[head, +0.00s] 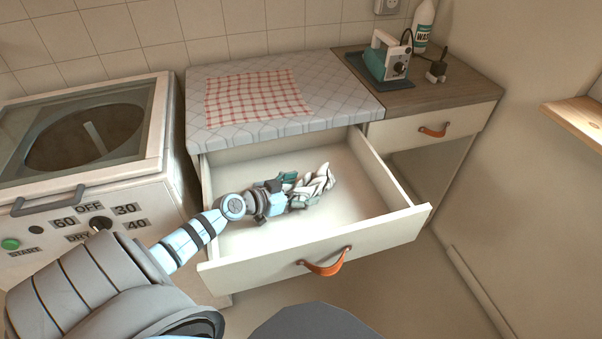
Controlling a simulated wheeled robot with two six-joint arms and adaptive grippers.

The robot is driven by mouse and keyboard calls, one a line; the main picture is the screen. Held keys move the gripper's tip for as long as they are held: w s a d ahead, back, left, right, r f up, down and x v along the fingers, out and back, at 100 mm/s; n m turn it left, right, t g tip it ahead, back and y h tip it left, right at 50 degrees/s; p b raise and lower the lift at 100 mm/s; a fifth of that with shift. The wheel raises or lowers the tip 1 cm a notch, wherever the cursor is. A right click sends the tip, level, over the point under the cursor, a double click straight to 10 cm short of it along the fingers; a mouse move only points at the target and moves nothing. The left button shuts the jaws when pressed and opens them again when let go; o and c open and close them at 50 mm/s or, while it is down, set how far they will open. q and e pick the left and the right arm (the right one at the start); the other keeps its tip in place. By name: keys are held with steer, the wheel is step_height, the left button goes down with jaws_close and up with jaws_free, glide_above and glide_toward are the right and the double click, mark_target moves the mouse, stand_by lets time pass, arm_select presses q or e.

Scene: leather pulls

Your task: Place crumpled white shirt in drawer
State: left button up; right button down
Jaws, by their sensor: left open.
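The crumpled white shirt (320,183) is a small bunched shape inside the open drawer (325,263), lying near the middle of its floor. The drawer is pulled well out under the padded worktop and has an orange leather pull on its front. My left gripper (293,190) reaches over the drawer's left side and is inside it, right at the shirt's left edge. Its fingers are open; I cannot tell whether they touch the shirt. My right gripper is not in view.
A red-checked cloth (255,97) lies on the quilted worktop (345,95). An iron (388,58) and a white bottle (423,25) stand at the back right. A washing machine (75,150) stands at the left. A wooden shelf (575,120) juts from the right wall. The drawer's right half is clear.

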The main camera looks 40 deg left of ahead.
arm_select(q)
steer(key=shift+s+r, duration=0.2)
steer(key=shift+r, duration=0.1)
steer(key=p+v, duration=0.2)
steer(key=v, duration=0.5)
steer(key=shift+a, duration=0.1)
